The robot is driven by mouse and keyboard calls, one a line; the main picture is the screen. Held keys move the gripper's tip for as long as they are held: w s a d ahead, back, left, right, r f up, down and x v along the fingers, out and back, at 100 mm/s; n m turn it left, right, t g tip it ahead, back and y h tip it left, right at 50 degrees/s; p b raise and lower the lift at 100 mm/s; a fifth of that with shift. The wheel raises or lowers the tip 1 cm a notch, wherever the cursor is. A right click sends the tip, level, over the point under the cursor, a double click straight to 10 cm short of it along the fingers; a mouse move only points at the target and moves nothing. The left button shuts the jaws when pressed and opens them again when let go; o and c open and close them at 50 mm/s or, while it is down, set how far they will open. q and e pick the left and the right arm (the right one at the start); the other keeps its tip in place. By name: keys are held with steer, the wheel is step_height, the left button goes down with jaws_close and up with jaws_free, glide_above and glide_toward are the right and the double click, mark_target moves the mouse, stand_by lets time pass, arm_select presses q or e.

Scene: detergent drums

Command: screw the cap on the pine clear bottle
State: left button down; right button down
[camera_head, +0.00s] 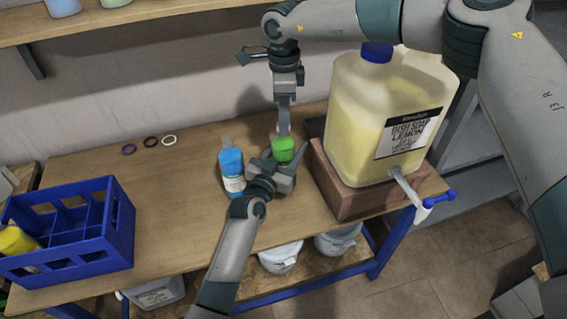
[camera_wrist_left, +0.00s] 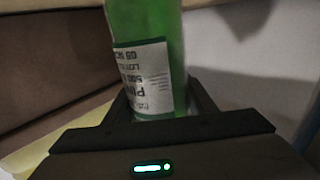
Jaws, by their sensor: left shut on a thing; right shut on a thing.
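The green pine clear bottle (camera_head: 283,150) is in my left gripper (camera_head: 272,170), near the middle of the table in the head view. The left wrist view shows its green body (camera_wrist_left: 150,40) and white label (camera_wrist_left: 143,78) between the fingers of my left gripper (camera_wrist_left: 160,105). My right gripper (camera_head: 284,128) reaches down from above, shut, with its fingertips at the top of the bottle. The cap is hidden or too small to make out at those fingertips. I cannot tell how it sits on the neck.
A blue bottle (camera_head: 231,170) stands just left of my left gripper. A large lemon soap drum (camera_head: 350,110) stands on a brown block (camera_head: 345,198) at the right. A blue crate (camera_head: 122,225) holds a yellow bottle (camera_head: 14,240).

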steer(key=m, duration=0.8)
steer(key=shift+m, duration=0.4)
steer(key=m, duration=0.8)
steer(key=c, duration=1.4)
jaws_free()
steer(key=shift+o, duration=0.2)
step_height(320, 180, up, 12)
